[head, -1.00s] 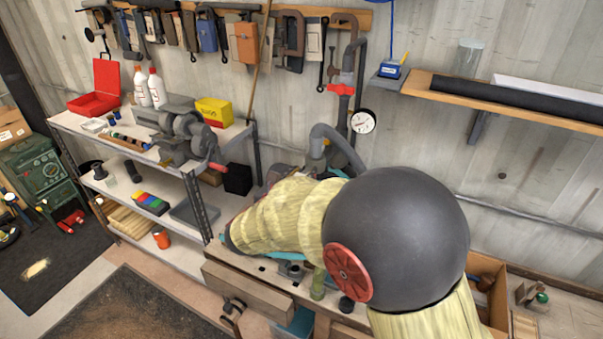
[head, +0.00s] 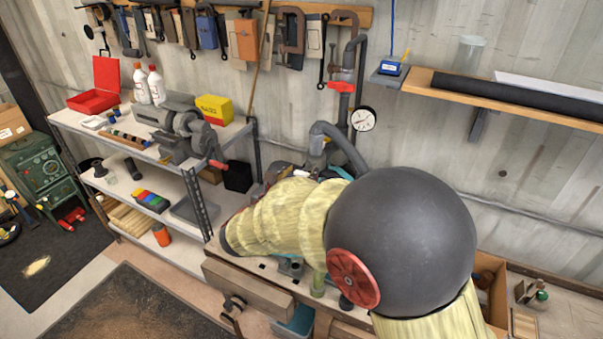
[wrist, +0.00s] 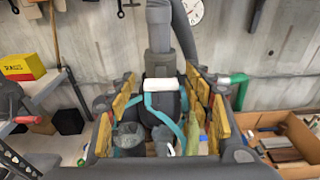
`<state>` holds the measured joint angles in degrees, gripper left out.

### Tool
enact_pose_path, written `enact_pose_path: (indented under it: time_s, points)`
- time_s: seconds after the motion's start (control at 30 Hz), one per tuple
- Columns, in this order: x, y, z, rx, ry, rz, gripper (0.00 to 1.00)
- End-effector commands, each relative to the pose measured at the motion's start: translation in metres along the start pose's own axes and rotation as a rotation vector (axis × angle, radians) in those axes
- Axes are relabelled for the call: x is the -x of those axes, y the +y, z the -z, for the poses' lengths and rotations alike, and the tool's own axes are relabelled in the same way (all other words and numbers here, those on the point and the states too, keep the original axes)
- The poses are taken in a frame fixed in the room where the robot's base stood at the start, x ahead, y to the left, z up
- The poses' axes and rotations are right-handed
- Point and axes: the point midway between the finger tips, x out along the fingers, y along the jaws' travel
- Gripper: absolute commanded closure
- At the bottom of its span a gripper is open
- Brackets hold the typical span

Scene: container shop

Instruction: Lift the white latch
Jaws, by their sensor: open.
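The white latch (wrist: 165,84) shows in the wrist view as a small pale block on the front of a dark machine with teal straps or bands. A thick grey hose (wrist: 158,35) rises from the top of the machine. My gripper (wrist: 165,108) is open. Its yellow-padded fingers stand on the left and right of the latch in the picture, with visible gaps on both sides. I cannot tell whether the fingertips reach as far as the latch.
A workbench (head: 246,281) with jars lies below my arm. A shelf unit (head: 235,132) with a yellow box (head: 214,109) stands left.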

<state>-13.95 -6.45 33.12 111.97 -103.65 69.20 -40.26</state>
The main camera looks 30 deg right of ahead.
Motion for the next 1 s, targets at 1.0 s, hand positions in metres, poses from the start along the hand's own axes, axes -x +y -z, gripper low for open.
enact_pose_path:
  time_s: [1.0]
  points:
    - [0.105,0.0,0.001,0.001,0.001,0.0,0.48]
